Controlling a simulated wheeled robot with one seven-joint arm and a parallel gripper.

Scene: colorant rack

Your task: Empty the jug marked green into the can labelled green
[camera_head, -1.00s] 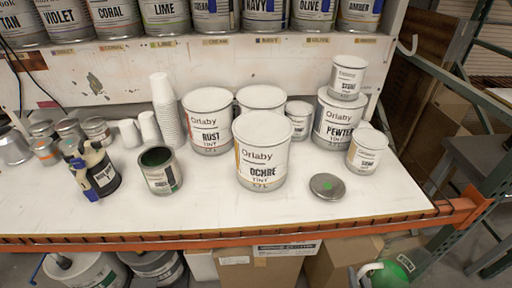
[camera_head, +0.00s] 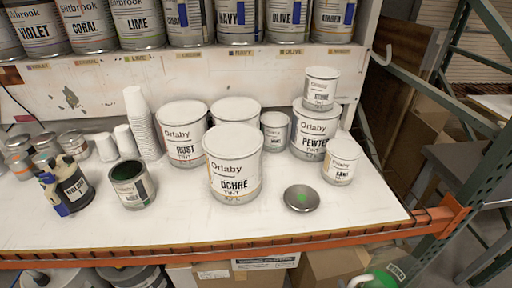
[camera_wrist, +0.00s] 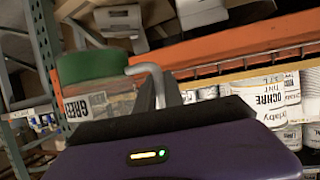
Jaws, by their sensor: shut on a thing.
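The green jug (camera_wrist: 95,90) is held in my gripper (camera_wrist: 160,98) in the wrist view. It has a pale, see-through wall, a green part and a partly covered label starting "GREE". My gripper is shut on its grey handle. In the head view the jug (camera_head: 384,276) shows only partly at the bottom right edge, in front of and below the bench edge. An open can (camera_head: 133,194) with dark green inside and a green band on its label stands on the bench front left; its lettering is too small to read surely. My gripper's fingers are not visible in the head view.
A lid with a green dot (camera_head: 302,198) lies right of the ochre can (camera_head: 233,170). Paper cups (camera_head: 143,125) and more tins stand behind. An orange beam (camera_head: 200,254) edges the bench.

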